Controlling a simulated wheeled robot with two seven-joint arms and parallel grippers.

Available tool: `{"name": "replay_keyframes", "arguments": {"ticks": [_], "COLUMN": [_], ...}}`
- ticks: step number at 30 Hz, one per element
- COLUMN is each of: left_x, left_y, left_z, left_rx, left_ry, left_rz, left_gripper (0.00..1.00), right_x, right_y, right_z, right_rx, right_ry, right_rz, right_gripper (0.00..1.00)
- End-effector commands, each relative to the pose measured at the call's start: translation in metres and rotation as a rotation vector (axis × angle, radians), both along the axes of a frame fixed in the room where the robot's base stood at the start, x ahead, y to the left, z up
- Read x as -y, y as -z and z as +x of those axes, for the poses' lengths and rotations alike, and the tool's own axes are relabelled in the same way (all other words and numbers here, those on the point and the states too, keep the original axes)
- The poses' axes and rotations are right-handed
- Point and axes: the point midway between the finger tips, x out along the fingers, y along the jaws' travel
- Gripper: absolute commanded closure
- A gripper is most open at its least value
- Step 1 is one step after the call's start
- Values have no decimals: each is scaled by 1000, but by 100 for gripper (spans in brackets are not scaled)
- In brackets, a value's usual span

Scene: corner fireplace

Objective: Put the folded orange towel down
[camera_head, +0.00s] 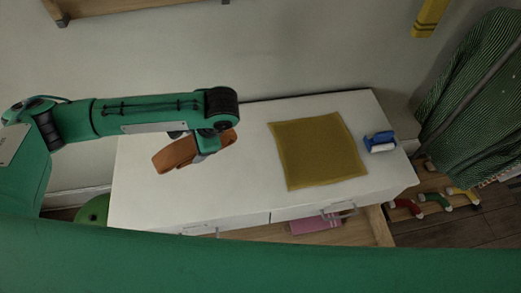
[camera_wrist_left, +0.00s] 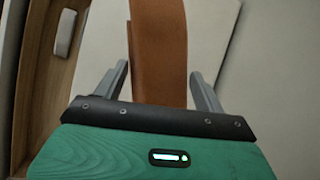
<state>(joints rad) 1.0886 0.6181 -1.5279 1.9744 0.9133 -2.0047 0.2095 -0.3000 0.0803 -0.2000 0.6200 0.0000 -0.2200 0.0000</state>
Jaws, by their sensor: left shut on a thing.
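The folded orange towel (camera_head: 174,157) is a brown-orange band over the left part of the white cabinet top (camera_head: 240,170). My left gripper (camera_head: 207,150) is at the towel's right part in the head view, shut on it. In the left wrist view the towel (camera_wrist_left: 158,45) runs upright between the two grey fingers of my left gripper (camera_wrist_left: 159,75). The fingers hide part of the towel in the head view. I cannot tell whether the towel touches the cabinet top. My right gripper is not in view.
A mustard-yellow cloth (camera_head: 318,150) lies flat on the cabinet's right half, with a blue and white object (camera_head: 380,142) at its right. A drawer or shelf below holds a pink item (camera_head: 315,226). Striped green fabric (camera_head: 480,100) hangs at the right.

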Motion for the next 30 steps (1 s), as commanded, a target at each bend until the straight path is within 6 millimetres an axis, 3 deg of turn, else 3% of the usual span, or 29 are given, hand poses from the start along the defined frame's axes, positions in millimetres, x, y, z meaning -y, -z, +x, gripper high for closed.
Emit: {"name": "replay_keyframes", "arguments": {"ticks": [6,17,30], "left_x": [-11,-25,-75], "left_y": [10,15,16], "left_z": [5,12,24], "left_rx": [-5,-4,-4], "left_ry": [231,462,931], "left_rz": [-3,-2,0], "left_gripper": [57,57,57], "right_x": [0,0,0], "right_y": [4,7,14], "right_z": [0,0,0], "right_rx": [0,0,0], "right_ry": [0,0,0], "right_rz": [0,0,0], "right_gripper": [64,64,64]}}
